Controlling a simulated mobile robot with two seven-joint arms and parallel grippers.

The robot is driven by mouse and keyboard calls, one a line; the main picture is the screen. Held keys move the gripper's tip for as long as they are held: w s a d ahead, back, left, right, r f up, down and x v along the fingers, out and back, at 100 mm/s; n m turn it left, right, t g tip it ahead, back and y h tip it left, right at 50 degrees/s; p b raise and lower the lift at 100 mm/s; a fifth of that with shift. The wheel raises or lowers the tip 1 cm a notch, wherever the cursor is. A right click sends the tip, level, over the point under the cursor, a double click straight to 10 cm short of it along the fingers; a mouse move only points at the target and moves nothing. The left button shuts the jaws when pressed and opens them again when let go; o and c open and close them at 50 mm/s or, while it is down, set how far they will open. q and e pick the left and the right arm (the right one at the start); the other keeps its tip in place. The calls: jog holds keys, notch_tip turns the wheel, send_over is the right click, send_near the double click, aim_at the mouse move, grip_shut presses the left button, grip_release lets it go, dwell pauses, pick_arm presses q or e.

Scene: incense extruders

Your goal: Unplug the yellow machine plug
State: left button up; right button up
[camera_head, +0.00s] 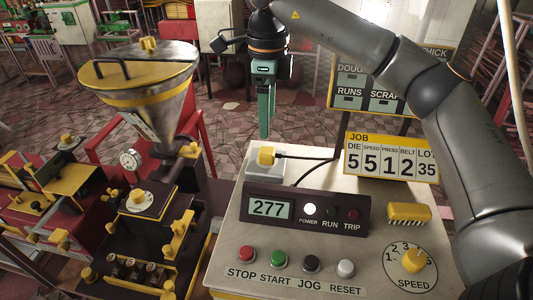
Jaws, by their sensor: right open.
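The yellow plug (266,156) sits in a pale socket block (262,172) at the back left of the machine's control top. A black cord runs from the plug to the right and bends down behind the display box. My right gripper (265,134), with green fingers pointing down, hangs just above the plug, apart from it in the picture. It is open and holds nothing; the gap between its fingers is hard to see from this angle. My left gripper is not in view.
The display box (306,209) reads 277, its power lamp lit. Buttons, a yellow speed knob (414,260) and a yellow ribbed block (409,213) are on the control top. A job sign (391,157) stands behind. A metal hopper (139,75) rises at left.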

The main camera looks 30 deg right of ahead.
aim_at(267, 150)
notch_tip(267, 150, down, 9)
jog(key=b, duration=0.6)
jog(key=shift+r, duration=0.1)
dwell(1.1)
grip_shut()
dwell(0.6)
jog(key=shift+w+r+p, duration=0.1)
jog(key=shift+p, duration=0.25)
jog(key=shift+r+p, duration=2.45)
jog(key=shift+r, duration=0.45)
